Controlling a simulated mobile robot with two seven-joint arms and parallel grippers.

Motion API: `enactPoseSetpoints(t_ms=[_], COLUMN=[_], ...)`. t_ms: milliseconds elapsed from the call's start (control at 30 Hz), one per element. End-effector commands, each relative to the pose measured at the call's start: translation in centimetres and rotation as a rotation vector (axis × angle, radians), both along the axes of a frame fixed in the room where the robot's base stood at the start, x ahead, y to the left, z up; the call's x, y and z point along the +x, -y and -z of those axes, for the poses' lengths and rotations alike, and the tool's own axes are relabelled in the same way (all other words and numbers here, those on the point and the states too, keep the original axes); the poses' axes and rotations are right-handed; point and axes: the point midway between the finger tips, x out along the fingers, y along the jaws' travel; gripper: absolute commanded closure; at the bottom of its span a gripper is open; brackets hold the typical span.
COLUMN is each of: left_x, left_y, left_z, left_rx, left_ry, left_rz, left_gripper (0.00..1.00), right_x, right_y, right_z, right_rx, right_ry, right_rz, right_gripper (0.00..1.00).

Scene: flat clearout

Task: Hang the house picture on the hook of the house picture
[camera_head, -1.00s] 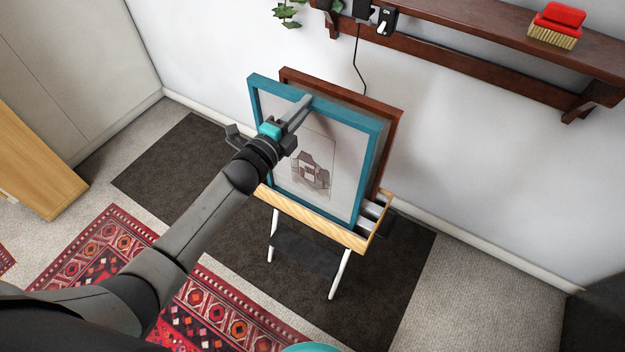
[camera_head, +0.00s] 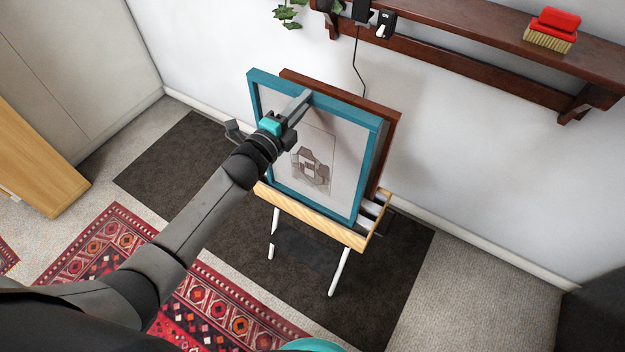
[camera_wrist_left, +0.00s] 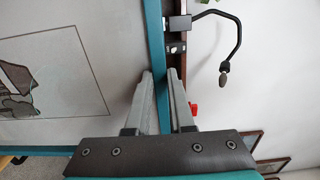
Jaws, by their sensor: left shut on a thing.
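The house picture (camera_head: 345,155) has a teal frame and a pale sheet with a house drawing. It stands upright in a wooden-edged rack (camera_head: 312,217); I cannot tell whether its lower edge touches the rack. My left gripper (camera_head: 306,97) is shut on the frame's top edge. In the left wrist view the fingers (camera_wrist_left: 162,82) straddle the teal frame edge (camera_wrist_left: 154,40), with part of the drawing (camera_wrist_left: 50,75) to the left. I cannot make out the hook of the house picture in either view. My right gripper is out of view.
A brown-framed picture (camera_head: 392,135) stands close behind the house picture. A dark wooden wall shelf (camera_head: 480,25) carries a red brush (camera_head: 552,30) and black switches (camera_head: 385,22); a black cable (camera_head: 358,65) hangs down. The wall right of the rack is bare. A patterned rug (camera_head: 210,300) lies in front.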

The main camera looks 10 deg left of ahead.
Motion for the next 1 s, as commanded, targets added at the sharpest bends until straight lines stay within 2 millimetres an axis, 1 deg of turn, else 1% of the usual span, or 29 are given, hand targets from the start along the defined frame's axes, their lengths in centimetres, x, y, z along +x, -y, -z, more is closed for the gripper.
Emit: enactPoseSetpoints(t_ms=[33,100,533,1000], left_x=[0.1,0.1,0.0,-2.4], left_y=[0.1,0.1,0.0,-0.9], left_z=[-1.0,-1.3,-1.3,-1.4], left_rx=[-0.004,-0.004,-0.003,-0.003], left_ry=[0.014,0.014,0.013,0.012], left_rz=[0.003,0.003,0.003,0.003], left_gripper=[1.00,1.00,1.00,1.00], right_x=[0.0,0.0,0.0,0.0], right_y=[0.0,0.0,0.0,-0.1], right_z=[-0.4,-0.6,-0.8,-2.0], right_rx=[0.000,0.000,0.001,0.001], right_ry=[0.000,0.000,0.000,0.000], right_rz=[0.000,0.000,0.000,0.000], right_gripper=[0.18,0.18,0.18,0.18])
